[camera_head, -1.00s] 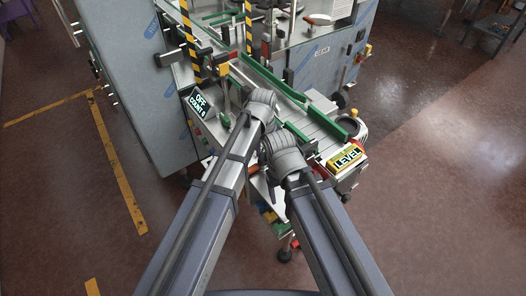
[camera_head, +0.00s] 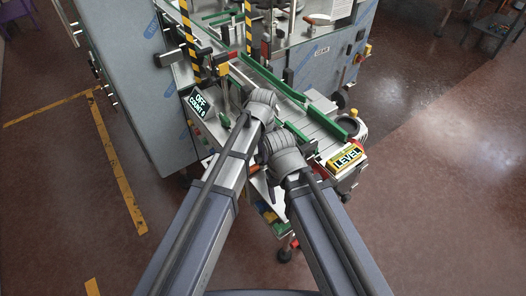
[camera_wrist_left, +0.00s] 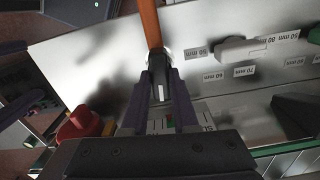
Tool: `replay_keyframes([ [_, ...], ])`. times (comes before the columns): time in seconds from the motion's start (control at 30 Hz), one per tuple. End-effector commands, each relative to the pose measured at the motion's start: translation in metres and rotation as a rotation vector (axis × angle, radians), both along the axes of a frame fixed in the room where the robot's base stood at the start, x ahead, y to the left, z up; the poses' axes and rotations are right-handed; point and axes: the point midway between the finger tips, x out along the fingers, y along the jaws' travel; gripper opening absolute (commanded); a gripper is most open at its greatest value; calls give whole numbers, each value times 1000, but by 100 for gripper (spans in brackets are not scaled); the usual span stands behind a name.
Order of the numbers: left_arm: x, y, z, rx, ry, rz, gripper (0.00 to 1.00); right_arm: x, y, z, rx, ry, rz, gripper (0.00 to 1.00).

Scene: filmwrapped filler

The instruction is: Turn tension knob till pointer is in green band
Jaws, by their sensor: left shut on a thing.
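The tension knob (camera_wrist_left: 159,88) is black with a white line on top. In the left wrist view it sits on a pale metal panel, between the two dark fingers of my left gripper (camera_wrist_left: 160,76), which is shut on it. A small scale plate (camera_wrist_left: 171,122) with a green and a red patch shows between the fingers; most of it is hidden, and I cannot make out its pointer. In the head view the knob and left fingers are hidden behind my left wrist.
An orange-brown rod (camera_wrist_left: 150,25) rises just past the knob. A red button (camera_wrist_left: 80,122) is to its left, and a white handle (camera_wrist_left: 245,46) with millimetre labels to its right. The head view shows an "OFF COUNT 0" display (camera_head: 197,104) and a yellow "LEVEL" sign (camera_head: 345,158).

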Motion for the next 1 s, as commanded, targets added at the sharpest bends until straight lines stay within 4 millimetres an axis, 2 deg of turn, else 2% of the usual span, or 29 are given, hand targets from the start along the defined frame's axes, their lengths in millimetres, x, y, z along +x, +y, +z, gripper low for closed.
replay_keyframes([
  [0.63, 0, 0, 0, 0, 1, -48, 0, 0, 0, 0, 0, 0, 0, 70],
  [0.67, 0, 0, 0, 0, 1, -47, 28, 0, 0, 0, 0, 0, 0, 70],
  [0.9, 0, 0, 0, 0, 0, -47, 56, 0, 0, 0, 0, 0, 0, 70],
  [1.0, 0, 0, 0, 0, 0, -47, 57, 0, 0, 0, 0, 0, 0, 70],
])
